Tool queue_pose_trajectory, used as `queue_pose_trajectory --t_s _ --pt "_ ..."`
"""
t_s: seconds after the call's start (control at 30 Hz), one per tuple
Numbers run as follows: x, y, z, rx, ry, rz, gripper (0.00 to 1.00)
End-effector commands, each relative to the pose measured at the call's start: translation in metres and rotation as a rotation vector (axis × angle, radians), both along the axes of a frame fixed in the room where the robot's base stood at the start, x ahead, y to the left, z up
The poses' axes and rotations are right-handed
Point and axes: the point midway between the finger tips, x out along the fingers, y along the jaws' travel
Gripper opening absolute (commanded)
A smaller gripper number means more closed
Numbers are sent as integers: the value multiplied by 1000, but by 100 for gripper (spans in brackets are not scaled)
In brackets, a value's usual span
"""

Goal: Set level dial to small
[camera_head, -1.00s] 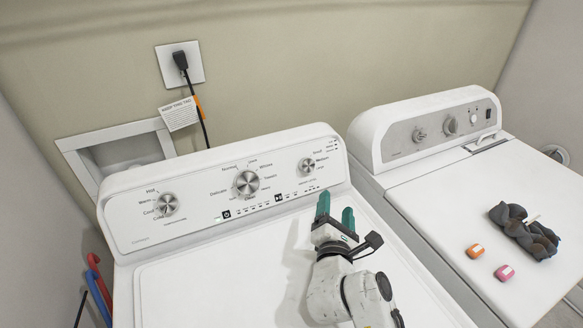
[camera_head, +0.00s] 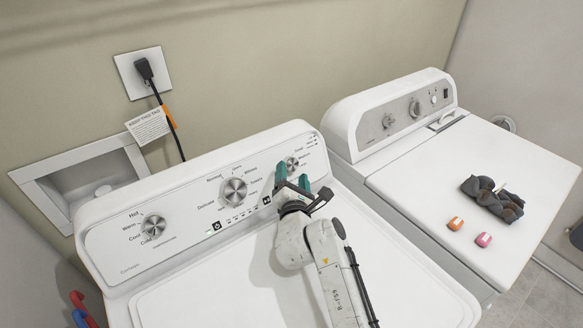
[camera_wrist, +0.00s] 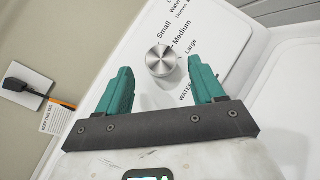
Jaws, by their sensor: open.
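The level dial (camera_head: 292,163) is a round silver knob at the right end of the left machine's control panel (camera_head: 180,208). In the wrist view the level dial (camera_wrist: 160,60) has the labels Small, Medium and Large on its right side. Its pointer setting is too small to tell. My gripper (camera_head: 292,181) has teal fingers and is open, just in front of the dial. In the wrist view my gripper (camera_wrist: 160,88) has its fingers spread to either side below the dial, with nothing between them. The fingers appear apart from the knob.
The panel also has a temperature dial (camera_head: 153,225) and a larger cycle dial (camera_head: 233,191). A second machine (camera_head: 400,185) stands to the right, bearing dark cloth (camera_head: 492,198), an orange item (camera_head: 455,224) and a pink item (camera_head: 483,240). A plugged cord (camera_head: 160,100) hangs on the wall.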

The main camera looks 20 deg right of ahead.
Motion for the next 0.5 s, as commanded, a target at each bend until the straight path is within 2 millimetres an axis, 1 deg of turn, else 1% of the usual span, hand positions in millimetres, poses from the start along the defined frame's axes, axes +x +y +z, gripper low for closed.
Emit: queue_pose_trajectory --t_s 0.03,0.2,0.5 --pt "7 -2 1 1 0 -2 68" --pt "21 -5 0 0 1 -1 68" --pt "25 -7 0 -1 0 0 68"
